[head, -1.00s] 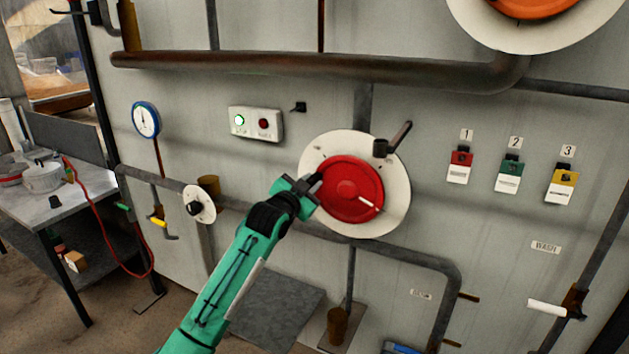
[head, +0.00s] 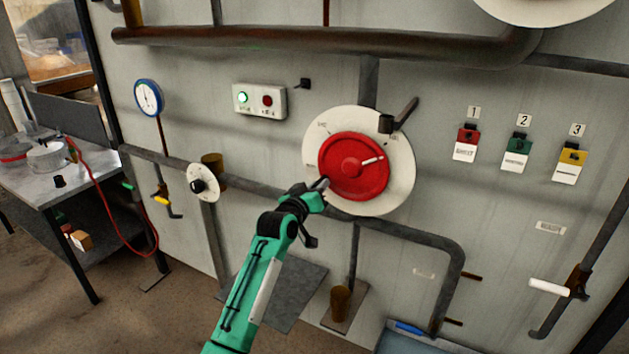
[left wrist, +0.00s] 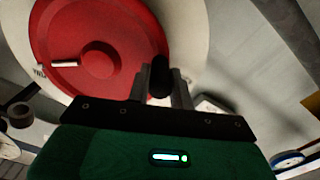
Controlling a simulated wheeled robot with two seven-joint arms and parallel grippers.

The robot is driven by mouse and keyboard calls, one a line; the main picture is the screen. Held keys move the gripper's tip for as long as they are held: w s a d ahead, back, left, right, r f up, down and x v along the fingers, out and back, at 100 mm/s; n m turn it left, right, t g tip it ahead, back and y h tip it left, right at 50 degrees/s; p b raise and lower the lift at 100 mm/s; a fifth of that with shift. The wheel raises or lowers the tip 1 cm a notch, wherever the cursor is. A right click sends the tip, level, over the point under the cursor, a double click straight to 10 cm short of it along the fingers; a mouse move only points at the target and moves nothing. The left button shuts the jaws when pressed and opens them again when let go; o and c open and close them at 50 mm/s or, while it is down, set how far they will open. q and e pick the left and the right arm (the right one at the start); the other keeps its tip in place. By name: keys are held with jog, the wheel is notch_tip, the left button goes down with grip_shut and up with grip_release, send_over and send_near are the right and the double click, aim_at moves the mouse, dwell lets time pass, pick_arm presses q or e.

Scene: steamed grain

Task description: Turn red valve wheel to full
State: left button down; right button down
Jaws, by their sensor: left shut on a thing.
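The red valve wheel (head: 344,182) sits on a round white dial plate (head: 401,167) on the grey wall. Its white pointer mark (head: 372,160) points to the upper right. Small dial labels on the plate are too blurred to read surely. My left gripper (head: 319,189) is at the wheel's lower left rim, shut on the wheel's dark handle. In the left wrist view the handle (left wrist: 159,76) stands between the two fingers, beside the red wheel (left wrist: 85,30). My right gripper is not in view.
A dark lever (head: 405,113) juts out at the plate's upper right. A pipe (head: 425,238) runs below the wheel. A small white dial (head: 202,183) is at the left. A panel (head: 259,101) with a lit green lamp is above left. Three coloured tags hang at the right.

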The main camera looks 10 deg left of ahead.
pick_arm(q)
jog(key=shift+s+d+f+n, duration=0.2)
jog(key=shift+d+f+n, duration=0.4)
jog(key=shift+f+n, duration=0.4)
jog(key=shift+r, duration=0.1)
jog(key=c, duration=1.3)
grip_release()
jog(key=shift+o, duration=0.2)
jog(key=shift+r, duration=0.15)
jog(key=shift+s, duration=0.1)
jog(key=b+v, duration=0.3)
jog(key=v, duration=1)
jog(key=shift+s+b, duration=0.3)
jog(key=shift+b, duration=0.1)
jog(key=shift+a, duration=0.15)
